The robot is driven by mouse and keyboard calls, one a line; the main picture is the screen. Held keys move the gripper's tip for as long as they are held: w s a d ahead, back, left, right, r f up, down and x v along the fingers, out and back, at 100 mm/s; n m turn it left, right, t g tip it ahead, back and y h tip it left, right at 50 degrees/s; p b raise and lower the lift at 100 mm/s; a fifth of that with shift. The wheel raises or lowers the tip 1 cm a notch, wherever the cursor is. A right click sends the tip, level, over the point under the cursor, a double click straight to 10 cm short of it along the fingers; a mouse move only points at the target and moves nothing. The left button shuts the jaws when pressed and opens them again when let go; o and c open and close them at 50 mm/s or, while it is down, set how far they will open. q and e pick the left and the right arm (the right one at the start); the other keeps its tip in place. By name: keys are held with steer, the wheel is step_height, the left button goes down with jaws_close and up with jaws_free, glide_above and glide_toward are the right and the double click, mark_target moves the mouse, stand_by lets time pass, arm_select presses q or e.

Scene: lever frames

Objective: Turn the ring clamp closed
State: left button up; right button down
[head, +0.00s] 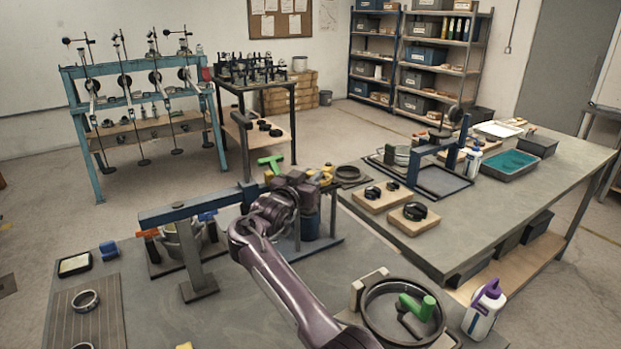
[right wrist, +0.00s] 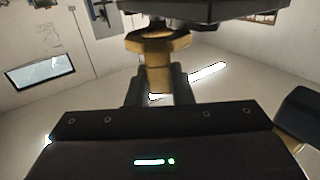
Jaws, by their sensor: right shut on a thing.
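My right gripper (head: 312,180) is at the right end of the blue-topped frame (head: 190,208), beside yellow parts (head: 326,173). In the right wrist view its fingers (right wrist: 158,85) are shut on a yellow, brass-like handle (right wrist: 150,45) under a dark part. My wrist hides most of what lies around the grip, so the ring clamp and how far it is closed cannot be made out. Red (head: 148,234), blue (head: 208,215) and green (head: 270,161) handles show along the same frame. My left gripper is in neither view.
A dark round ring (head: 370,318) with a green handle (head: 418,306) lies at the front right, near a white bottle with a purple cap (head: 485,308). A slotted board (head: 97,318) lies at the left. A second table (head: 465,225) stands to the right.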

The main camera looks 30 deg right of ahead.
steer(key=shift+r, duration=0.1)
steer(key=c, duration=1.3)
jaws_free()
steer(key=shift+b+v, duration=0.95)
steer(key=shift+v, duration=2.9)
